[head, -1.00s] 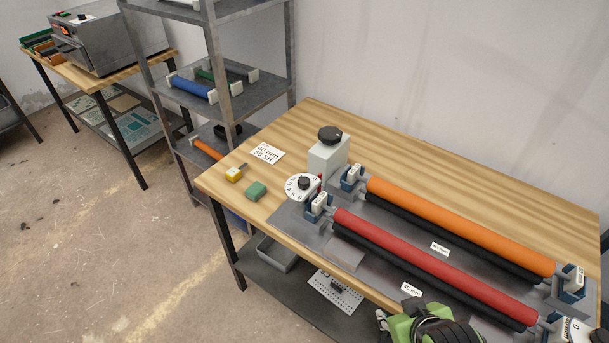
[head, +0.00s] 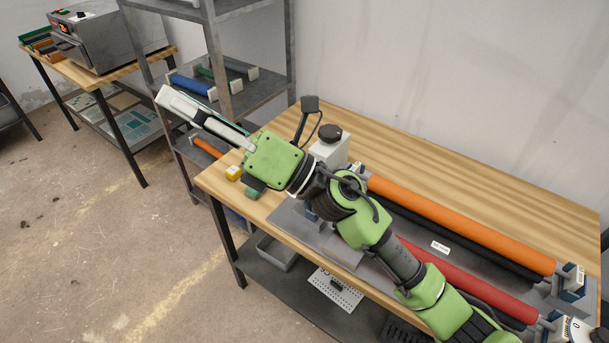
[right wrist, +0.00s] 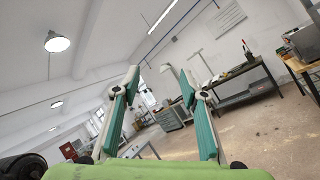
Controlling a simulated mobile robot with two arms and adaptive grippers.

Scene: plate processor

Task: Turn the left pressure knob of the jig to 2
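The jig (head: 430,225) with its orange and red rollers lies on the wooden table. The jig's left pressure knob and its numbered dial are hidden behind my right arm, so its setting cannot be read. My right gripper (head: 172,96) is left of the jig, beyond the table's left edge and in front of the shelf, pointing up and left. In the right wrist view the right gripper (right wrist: 159,78) has its two teal-lined fingers apart with nothing between them. A second dial (head: 572,330) shows partly at the lower right. My left gripper is not in view.
A grey block with a black knob (head: 328,134) stands behind my right arm. A yellow block (head: 234,173) and a green block (head: 252,193) lie near the table's left corner. The metal shelf (head: 262,100) with rollers stands close beyond.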

